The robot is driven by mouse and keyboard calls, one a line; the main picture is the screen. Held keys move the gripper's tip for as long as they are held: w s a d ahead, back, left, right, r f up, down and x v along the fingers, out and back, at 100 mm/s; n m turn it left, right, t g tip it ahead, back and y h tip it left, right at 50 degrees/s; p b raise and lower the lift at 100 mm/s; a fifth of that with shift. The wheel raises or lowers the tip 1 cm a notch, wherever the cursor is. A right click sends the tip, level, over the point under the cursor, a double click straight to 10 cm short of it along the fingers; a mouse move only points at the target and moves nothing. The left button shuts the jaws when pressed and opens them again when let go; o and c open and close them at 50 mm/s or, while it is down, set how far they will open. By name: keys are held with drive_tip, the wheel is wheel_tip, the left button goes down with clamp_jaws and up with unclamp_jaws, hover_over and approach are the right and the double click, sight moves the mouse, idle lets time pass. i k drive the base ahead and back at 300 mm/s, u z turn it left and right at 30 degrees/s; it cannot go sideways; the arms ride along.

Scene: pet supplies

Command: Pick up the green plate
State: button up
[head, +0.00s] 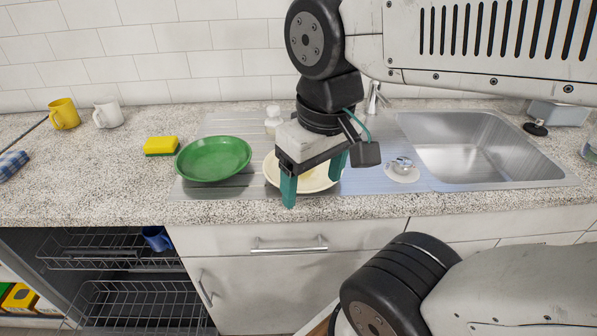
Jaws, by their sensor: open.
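The green plate (213,160) lies on the ribbed metal drainboard, left of my gripper, with nothing on it. My gripper (312,182) points down and is open, with its two teal fingers apart and nothing between them. It hangs in front of and above a cream plate (275,177), which it partly hides. The green plate is apart from my gripper and fully in view. I cannot tell exactly how high the fingertips are above the cream plate.
A yellow sponge (161,146) sits just left of the green plate. A small white bottle (272,121) stands behind. Yellow (64,114) and white (108,112) mugs stand at the far left. A steel sink (478,150) is at right. An open dishwasher (100,262) lies below left.

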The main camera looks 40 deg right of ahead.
sight(216, 158)
drive_tip(key=u, duration=0.55)
drive_tip(key=k, duration=1.25)
drive_tip(key=u, duration=0.6)
drive_tip(key=i, duration=0.95)
drive_tip(key=z, duration=0.1)
